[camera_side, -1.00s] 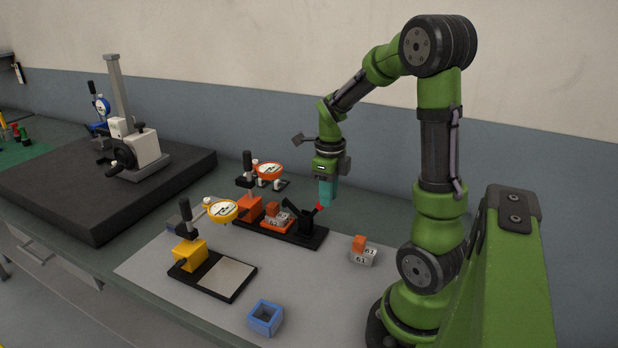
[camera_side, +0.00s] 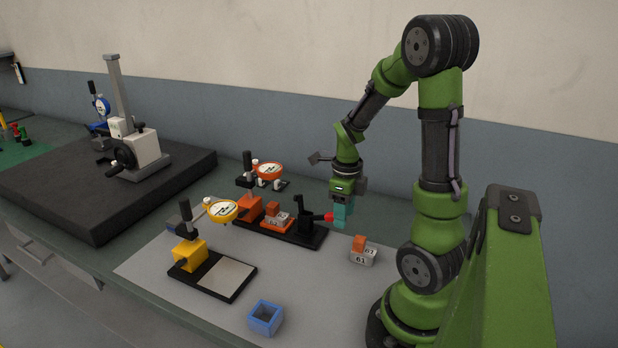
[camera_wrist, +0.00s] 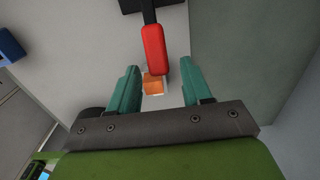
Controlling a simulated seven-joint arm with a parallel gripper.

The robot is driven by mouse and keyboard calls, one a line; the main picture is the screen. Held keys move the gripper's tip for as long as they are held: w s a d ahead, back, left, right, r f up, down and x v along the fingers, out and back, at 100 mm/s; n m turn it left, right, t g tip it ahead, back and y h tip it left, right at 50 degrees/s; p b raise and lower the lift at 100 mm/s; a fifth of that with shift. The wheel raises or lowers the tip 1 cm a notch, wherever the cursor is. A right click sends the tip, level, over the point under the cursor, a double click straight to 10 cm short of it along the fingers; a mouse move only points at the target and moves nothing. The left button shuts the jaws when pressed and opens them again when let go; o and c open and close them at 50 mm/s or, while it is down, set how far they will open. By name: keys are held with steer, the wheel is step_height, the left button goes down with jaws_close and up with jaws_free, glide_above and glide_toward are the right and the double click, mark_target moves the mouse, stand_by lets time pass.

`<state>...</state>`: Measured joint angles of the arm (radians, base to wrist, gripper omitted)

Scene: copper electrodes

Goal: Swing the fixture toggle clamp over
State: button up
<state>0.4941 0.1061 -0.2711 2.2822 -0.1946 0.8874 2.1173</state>
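The fixture toggle clamp (camera_side: 306,218) is black and stands at the right end of the black fixture base (camera_side: 284,236). Its red-tipped handle (camera_side: 327,217) points right, about level, and a black arm stands upright on the clamp. My gripper (camera_side: 341,222), with teal fingers, is just right of the red tip in the side view. In the wrist view the fingers of my gripper (camera_wrist: 159,88) are apart. The red handle (camera_wrist: 153,48) reaches towards the gap between them, with clear space on both sides. Contact cannot be told.
A grey block with an orange top (camera_side: 361,252) lies on the mat below and right of my gripper. A red-orange dial gauge stand (camera_side: 250,207) shares the fixture base. A yellow gauge stand (camera_side: 190,254) and blue box (camera_side: 265,318) are nearer the front.

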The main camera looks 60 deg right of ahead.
steer(key=shift+w, duration=0.1)
steer(key=shift+r, duration=3.6)
